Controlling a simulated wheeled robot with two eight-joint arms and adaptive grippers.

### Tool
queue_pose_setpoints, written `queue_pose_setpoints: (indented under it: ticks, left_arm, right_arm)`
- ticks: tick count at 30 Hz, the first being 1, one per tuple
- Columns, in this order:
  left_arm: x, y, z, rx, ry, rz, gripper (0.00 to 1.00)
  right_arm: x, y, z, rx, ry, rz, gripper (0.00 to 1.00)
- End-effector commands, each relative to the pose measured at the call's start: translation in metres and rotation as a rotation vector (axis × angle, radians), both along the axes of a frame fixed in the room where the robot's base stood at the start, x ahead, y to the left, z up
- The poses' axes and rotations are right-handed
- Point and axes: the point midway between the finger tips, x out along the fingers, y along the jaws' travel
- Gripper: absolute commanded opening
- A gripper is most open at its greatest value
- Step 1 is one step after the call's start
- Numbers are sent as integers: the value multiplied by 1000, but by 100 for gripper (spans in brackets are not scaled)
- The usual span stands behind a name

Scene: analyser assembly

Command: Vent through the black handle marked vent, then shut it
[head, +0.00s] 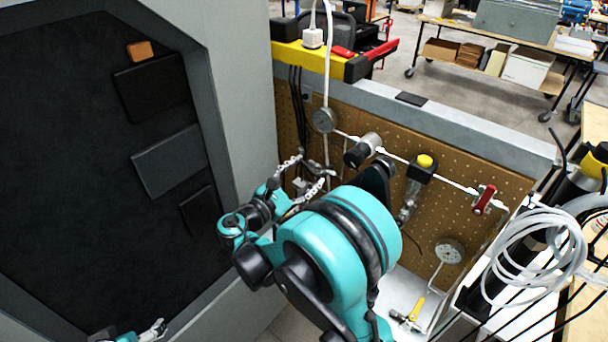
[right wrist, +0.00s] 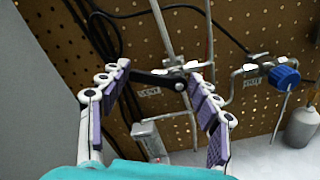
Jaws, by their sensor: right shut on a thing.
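The black handle (right wrist: 157,79) shows in the right wrist view as a short dark lever on a metal fitting of the pegboard's pipework. It lies roughly crosswise, between the fingertips. In the head view my right gripper (head: 311,169) is at the left part of the pegboard, and the handle cannot be made out there. My left gripper (head: 154,330) is at the bottom edge of the head view; its fingers are too small to judge.
The pegboard (head: 405,220) also carries a gauge (head: 325,119), a yellow-topped black valve (head: 424,168), a red handle (head: 484,200) and a lower gauge (head: 449,251). A blue knob (right wrist: 284,76) is right of my right gripper. Coiled white tubing (head: 497,262) hangs at the right. A grey cabinet wall (head: 238,90) stands close left.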

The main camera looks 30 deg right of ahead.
Motion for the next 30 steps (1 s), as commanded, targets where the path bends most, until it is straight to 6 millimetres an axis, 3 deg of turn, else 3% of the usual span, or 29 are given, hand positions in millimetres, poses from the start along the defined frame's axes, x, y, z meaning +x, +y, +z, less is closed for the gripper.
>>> queue_pose_setpoints:
  ticks: [30]
  left_arm:
    - [0, 0, -4, 0, 0, 0, 84]
  right_arm:
    - [-21, -9, 8, 351, -850, 0, 34]
